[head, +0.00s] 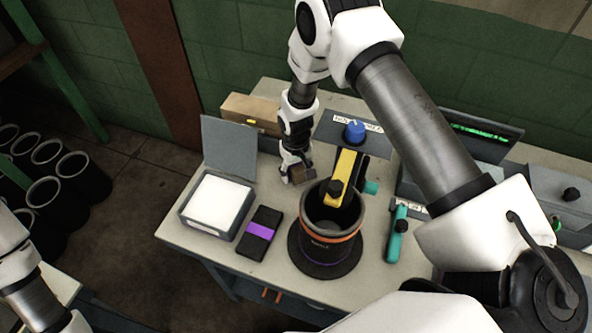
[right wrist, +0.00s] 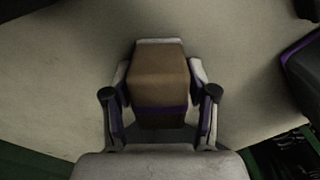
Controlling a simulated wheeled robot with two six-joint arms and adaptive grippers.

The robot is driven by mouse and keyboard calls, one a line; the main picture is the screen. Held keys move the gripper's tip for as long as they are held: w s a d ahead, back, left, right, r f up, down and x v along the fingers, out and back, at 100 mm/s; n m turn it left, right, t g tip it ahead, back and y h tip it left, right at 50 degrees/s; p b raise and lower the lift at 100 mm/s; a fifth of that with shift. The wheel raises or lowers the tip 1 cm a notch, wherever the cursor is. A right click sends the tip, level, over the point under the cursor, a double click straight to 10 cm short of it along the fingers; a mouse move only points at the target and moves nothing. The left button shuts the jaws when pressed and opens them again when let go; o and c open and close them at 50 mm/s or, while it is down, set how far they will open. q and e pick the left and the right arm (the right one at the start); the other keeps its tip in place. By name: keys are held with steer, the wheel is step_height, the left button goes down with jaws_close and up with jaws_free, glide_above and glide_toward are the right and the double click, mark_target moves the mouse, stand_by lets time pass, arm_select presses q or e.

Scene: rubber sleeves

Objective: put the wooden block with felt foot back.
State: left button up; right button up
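The wooden block (head: 302,175) is a small brown block at my right gripper (head: 296,174), behind and left of the black cup. In the right wrist view the block (right wrist: 158,75) sits between the two fingers of the right gripper (right wrist: 159,100), which appear shut on its sides. A purple band crosses the block near the palm, and a pale strip shows at its far end, perhaps the felt. The head view does not show clearly whether the block touches the table. Only part of my left arm shows at the lower left; its gripper is out of view.
A black cup (head: 313,244) with an orange ring stands on a round base, a yellow-black arm over it. An open box (head: 187,224) with white contents and a black case (head: 250,246) with a purple band lie left. A teal tool (head: 391,245) lies right. A cardboard box (head: 237,107) stands behind.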

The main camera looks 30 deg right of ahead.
steer(key=shift+r, duration=0.2)
steer(key=shift+w+r, duration=0.1)
steer(key=shift+r, duration=0.15)
step_height(320, 180, up, 11)
steer(key=b, duration=0.3)
steer(key=shift+r, duration=0.3)
steer(key=shift+f, duration=0.1)
